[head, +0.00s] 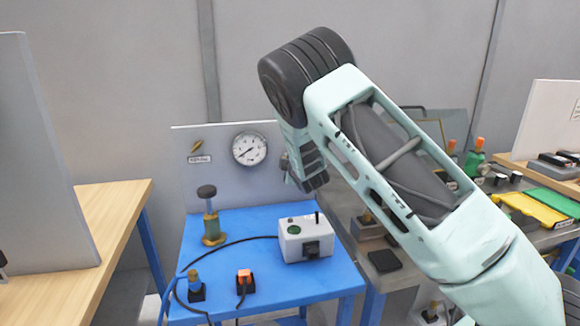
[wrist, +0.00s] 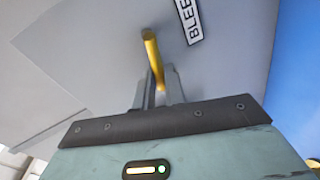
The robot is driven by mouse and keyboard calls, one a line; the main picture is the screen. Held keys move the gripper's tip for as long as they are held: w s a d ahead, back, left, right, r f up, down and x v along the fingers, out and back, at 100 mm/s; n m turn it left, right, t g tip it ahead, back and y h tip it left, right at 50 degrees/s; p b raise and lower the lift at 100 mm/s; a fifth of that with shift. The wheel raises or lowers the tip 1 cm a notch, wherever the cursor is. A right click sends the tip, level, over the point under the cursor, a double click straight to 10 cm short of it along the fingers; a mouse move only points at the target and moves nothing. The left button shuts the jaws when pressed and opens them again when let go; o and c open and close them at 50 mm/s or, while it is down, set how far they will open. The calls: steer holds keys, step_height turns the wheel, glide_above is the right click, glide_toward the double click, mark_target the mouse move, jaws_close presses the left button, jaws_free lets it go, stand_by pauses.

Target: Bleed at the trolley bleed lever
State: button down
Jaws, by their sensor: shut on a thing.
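In the wrist view the yellow bleed lever (wrist: 152,52) sticks out from a grey panel beside a white label (wrist: 189,20) whose visible letters read "BLEE". My gripper (wrist: 157,92) is shut on the lever's near end, which lies between the two fingers. In the head view my wrist is at the right end of the grey backboard (head: 225,188) behind the blue trolley (head: 265,271). My arm hides this lever there. A round pressure gauge (head: 249,149) is on the backboard, its needle too small to read surely.
A small brass lever (head: 196,146) with its own label is on the backboard's left part. A white box (head: 304,240), a brass valve with a dark knob (head: 211,225), an orange connector (head: 244,277) and a black hose are on the trolley.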

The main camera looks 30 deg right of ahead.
steer(key=shift+a+f+n+h+b, duration=0.15)
steer(key=shift+f+n+b, duration=0.15)
steer(key=shift+n, duration=0.2)
steer(key=shift+f+n+h+b, duration=0.15)
steer(key=shift+f+n+b, duration=0.05)
steer(key=shift+n+b, duration=0.25)
steer(key=c, duration=1.5)
jaws_free()
steer(key=b+v, duration=0.1)
steer(key=v, duration=0.7)
steer(key=b+v, duration=0.1)
steer(key=v, duration=0.8)
steer(key=shift+s+r, duration=0.1)
steer(key=shift+r, duration=0.15)
